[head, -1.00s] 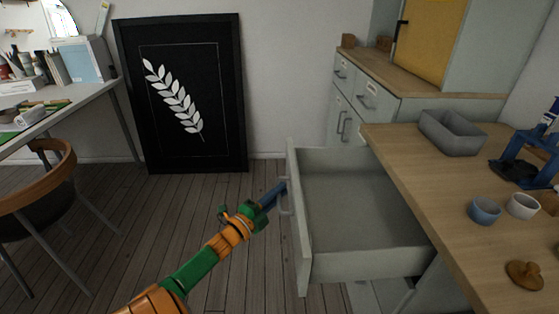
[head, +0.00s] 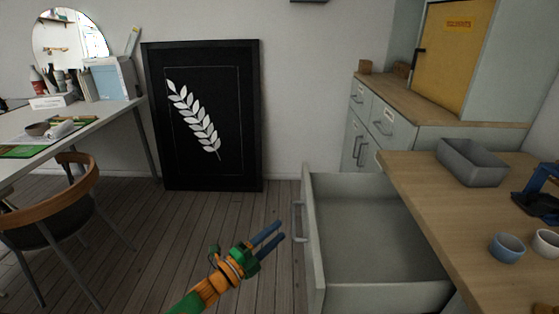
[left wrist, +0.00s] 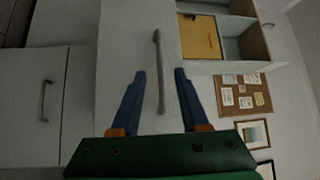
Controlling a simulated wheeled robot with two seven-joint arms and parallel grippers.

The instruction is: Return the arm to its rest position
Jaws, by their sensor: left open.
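My left gripper (head: 268,236) is open and empty in the head view, just left of the pulled-out drawer (head: 312,240) and apart from its handle (head: 298,222). In the left wrist view my left gripper (left wrist: 156,78) has its two blue fingers spread. The drawer handle (left wrist: 159,70) appears between them there, beyond the fingertips. The drawer is open, and the part of its inside that shows is empty. My right gripper is not in view.
The wooden worktop (head: 430,200) is right of the drawer, with a grey bin (head: 472,163) and a blue cup (head: 507,248) on it. A chair (head: 50,215) and white desk (head: 85,125) stand at left. A black framed picture (head: 205,115) leans on the wall. Floor (head: 150,240) between is clear.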

